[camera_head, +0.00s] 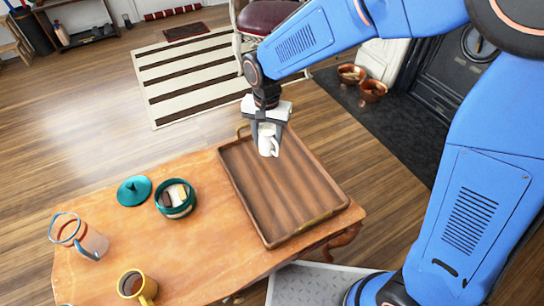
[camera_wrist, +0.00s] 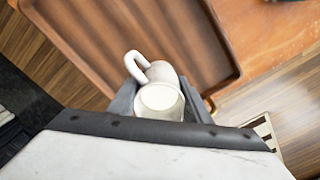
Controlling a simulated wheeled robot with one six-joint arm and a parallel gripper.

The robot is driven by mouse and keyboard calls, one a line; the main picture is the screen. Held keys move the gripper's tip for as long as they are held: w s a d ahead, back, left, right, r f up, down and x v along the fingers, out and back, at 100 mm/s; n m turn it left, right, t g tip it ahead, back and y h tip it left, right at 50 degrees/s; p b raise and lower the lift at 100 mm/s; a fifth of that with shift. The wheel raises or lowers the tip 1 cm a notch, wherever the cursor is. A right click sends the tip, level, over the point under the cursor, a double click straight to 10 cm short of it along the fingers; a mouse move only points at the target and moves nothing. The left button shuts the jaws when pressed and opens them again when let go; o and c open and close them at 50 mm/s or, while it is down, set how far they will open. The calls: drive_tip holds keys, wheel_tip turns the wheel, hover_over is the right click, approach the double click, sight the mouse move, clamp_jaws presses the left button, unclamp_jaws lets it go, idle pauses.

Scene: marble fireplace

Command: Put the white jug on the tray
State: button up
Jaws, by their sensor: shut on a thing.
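The white jug (camera_head: 268,140) is held by my gripper (camera_head: 267,126) over the far end of the wooden tray (camera_head: 308,222). The jug looks upright, with its handle to the right in the head view. In the wrist view, the jug (camera_wrist: 161,97) sits between the dark fingers of my gripper (camera_wrist: 160,105), its handle pointing up and left. The tray (camera_wrist: 110,40) lies below and beyond it. The tray is a brown rectangle with raised rims, bare inside. I cannot tell how far the jug is above the tray's floor.
A chair (camera_head: 262,20) and copper pots (camera_head: 372,90) are beyond the table.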

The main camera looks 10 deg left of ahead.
sight(267, 152)
drive_tip(key=shift+f, duration=3.05)
drive_tip(key=o, duration=1.3)
drive_tip(key=shift+f, duration=0.1)
drive_tip(key=shift+o, duration=0.2)
wheel_tip(267, 152, up, 12)
drive_tip(key=shift+r, duration=0.15)
